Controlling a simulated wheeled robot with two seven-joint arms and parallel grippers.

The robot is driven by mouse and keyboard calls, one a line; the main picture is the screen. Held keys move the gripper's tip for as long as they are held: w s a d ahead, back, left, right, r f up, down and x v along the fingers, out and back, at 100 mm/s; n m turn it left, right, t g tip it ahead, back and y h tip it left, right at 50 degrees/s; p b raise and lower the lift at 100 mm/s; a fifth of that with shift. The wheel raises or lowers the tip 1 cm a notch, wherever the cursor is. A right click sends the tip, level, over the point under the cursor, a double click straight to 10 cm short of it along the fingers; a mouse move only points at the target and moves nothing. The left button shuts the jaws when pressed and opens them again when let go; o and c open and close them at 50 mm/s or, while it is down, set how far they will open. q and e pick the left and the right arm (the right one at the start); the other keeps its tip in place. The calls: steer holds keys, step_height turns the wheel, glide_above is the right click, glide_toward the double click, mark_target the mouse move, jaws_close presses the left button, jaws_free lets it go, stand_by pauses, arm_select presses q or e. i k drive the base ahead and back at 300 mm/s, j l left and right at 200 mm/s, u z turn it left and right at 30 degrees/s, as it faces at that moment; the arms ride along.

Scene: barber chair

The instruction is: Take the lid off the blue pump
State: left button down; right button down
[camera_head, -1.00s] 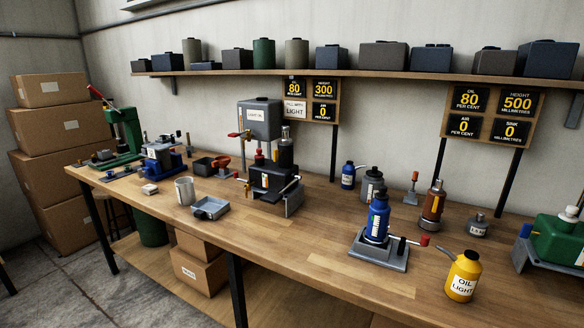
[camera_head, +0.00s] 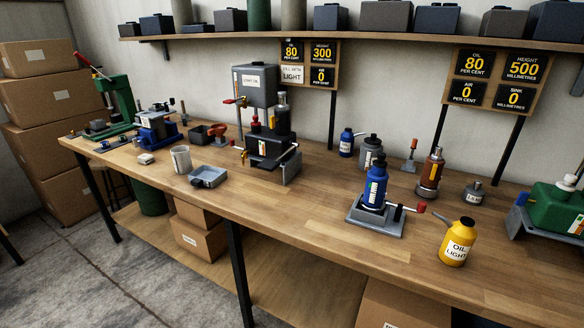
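A second blue unit (camera_head: 155,130), with a grey upper part, sits at the left of the bench. I cannot tell from the picture alone which of the two the task names. Neither of my grippers is in view.
The wooden bench (camera_head: 290,220) holds a yellow oil can (camera_head: 458,243), a small blue bottle (camera_head: 346,143), a grey tray (camera_head: 208,178), a mug (camera_head: 181,159), a black machine (camera_head: 270,152) and a green machine (camera_head: 556,207). Cardboard boxes (camera_head: 50,135) stack at left. The front middle of the bench is clear.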

mark_target(378, 163)
steer(key=i+z, duration=0.25)
steer(key=i, duration=0.2)
steer(key=i+z, duration=0.25)
steer(key=i, duration=0.2)
